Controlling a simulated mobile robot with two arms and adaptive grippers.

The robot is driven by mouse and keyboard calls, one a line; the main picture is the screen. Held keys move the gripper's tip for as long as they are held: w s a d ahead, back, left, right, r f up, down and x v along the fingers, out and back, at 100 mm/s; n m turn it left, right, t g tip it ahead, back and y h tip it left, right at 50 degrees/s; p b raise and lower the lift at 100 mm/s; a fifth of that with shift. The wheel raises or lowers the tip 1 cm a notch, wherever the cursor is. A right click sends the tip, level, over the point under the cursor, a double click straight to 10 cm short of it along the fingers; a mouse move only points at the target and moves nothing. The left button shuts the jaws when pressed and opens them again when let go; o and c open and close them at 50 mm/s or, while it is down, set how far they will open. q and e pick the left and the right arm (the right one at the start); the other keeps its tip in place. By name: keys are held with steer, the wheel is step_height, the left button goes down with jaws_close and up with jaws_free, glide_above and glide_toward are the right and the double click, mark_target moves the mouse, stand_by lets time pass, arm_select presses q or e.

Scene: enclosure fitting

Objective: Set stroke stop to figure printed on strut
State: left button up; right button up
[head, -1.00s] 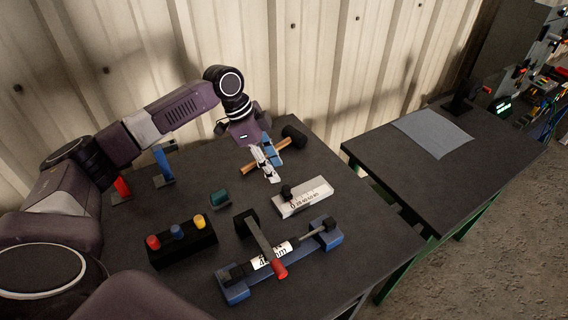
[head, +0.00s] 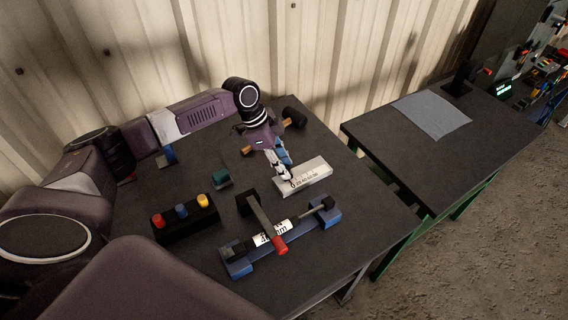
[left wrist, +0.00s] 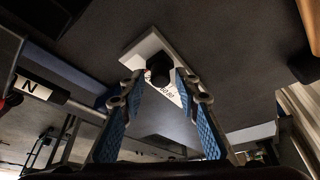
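The white stroke stop block (head: 312,178) with a printed scale lies on the dark table. Its black knob (left wrist: 158,68) shows in the left wrist view, near the end of the block. My left gripper (head: 287,176) is at the block's left end. In the left wrist view its blue-padded fingers (left wrist: 160,92) stand apart on either side of the knob, with gaps visible. The gas strut (head: 272,238) lies in a blue cradle (head: 238,262) in front of the block. Its white label carries a printed figure, too small to read surely. My right gripper is out of view.
A black box with red, blue and yellow knobs (head: 183,213) stands left of the strut. A green piece (head: 221,179) and a wooden-handled hammer (head: 293,119) are nearby. A black clamp with a red tip (head: 265,222) crosses the strut. A second table (head: 400,165) stands right.

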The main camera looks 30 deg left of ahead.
mark_target(295, 171)
arm_select(q)
jaws_close()
steer(key=shift+w+d+b, duration=0.15)
steer(key=shift+w+d, duration=0.2)
steer(key=shift+w, duration=0.3)
steer(key=shift+w+d+b, duration=0.2)
steer(key=shift+w+d, duration=0.15)
steer(key=shift+w, duration=0.25)
steer(key=shift+w+d+b, duration=0.15)
steer(key=shift+w+d, duration=0.2)
steer(key=shift+w, duration=0.3)
steer(key=shift+s, duration=0.1)
steer(key=shift+o, duration=1.4)
jaws_free()
steer(key=shift+a+r, duration=0.1)
